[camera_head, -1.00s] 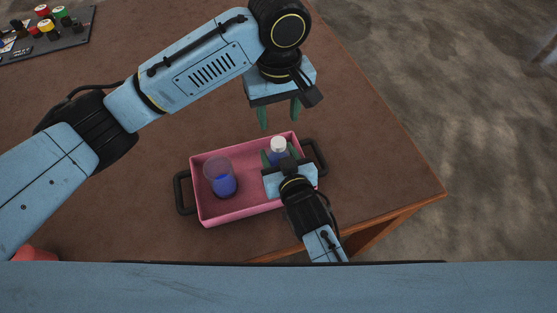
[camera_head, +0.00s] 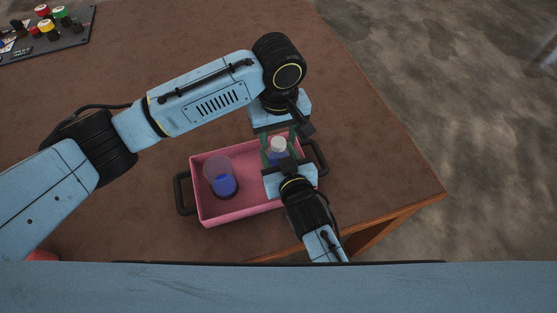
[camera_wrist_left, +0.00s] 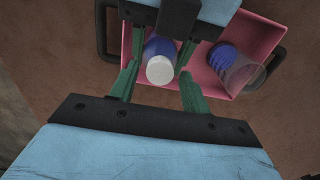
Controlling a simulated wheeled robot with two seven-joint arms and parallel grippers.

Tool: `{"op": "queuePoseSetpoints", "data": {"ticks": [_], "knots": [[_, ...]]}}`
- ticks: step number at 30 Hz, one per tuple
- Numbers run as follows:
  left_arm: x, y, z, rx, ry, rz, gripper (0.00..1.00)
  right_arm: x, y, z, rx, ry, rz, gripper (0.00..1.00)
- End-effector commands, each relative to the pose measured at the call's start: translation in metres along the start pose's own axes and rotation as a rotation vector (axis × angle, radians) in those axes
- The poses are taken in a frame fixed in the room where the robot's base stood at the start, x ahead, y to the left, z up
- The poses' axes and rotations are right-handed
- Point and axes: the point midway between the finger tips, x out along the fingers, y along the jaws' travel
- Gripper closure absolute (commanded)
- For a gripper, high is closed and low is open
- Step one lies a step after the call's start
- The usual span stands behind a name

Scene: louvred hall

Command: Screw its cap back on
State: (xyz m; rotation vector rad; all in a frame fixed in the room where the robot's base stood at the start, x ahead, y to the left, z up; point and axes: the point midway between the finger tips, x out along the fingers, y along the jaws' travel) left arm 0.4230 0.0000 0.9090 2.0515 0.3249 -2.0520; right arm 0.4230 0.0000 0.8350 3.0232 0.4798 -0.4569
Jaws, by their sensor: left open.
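A small blue bottle (camera_head: 278,156) with a white cap (camera_head: 278,143) on its top stands upright at the right end of the pink tray. They also show in the left wrist view, the bottle (camera_wrist_left: 160,46) behind the cap (camera_wrist_left: 160,70). My right gripper (camera_head: 280,158) has its fingers on both sides of the bottle and appears shut on it. My left gripper (camera_head: 279,138) is open, its fingertips on either side of the cap with gaps between. Whether the cap is seated on the thread cannot be told.
The pink tray (camera_head: 237,216) with dark handles stands on the brown table (camera_head: 150,215). A clear cup (camera_head: 220,173) with blue in its bottom is at the tray's left. A panel with coloured buttons (camera_head: 70,40) lies far left. The table edge is at right.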

Motion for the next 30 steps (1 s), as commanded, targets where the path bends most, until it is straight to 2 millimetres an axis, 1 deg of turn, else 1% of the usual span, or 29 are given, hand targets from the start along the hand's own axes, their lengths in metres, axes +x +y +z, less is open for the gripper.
{"op": "queuePoseSetpoints", "data": {"ticks": [3,11,14,22,26,29,30], "knots": [[0.0061,-0.0002,-0.0001,-0.001,0.000,0.000,0.53,0.0000,0.0000,0.0005,0.000,-0.001,0.000,1.00],[0.0070,-0.0002,0.0000,0.000,0.000,0.000,0.53,0.0000,0.0000,0.0005,0.000,-0.001,0.000,1.00],[0.0069,-0.0002,0.0000,0.000,0.000,0.000,0.63,0.0000,-0.0001,0.0005,0.000,-0.001,0.000,1.00],[0.0066,-0.0001,-0.0001,0.000,0.001,0.000,0.98,0.0000,0.0000,0.0005,0.000,-0.001,0.000,1.00],[0.0066,-0.0001,-0.0001,0.032,0.001,0.000,0.98,0.0000,0.0000,0.0005,0.000,-0.001,0.000,1.00],[0.0066,-0.0001,-0.0002,0.142,0.001,0.000,0.98,0.0000,0.0000,0.0005,0.000,-0.001,0.000,1.00],[0.0067,-0.0002,-0.0002,0.208,0.001,0.000,0.98,0.0000,0.0000,0.0005,0.000,-0.001,0.000,1.00]]}}
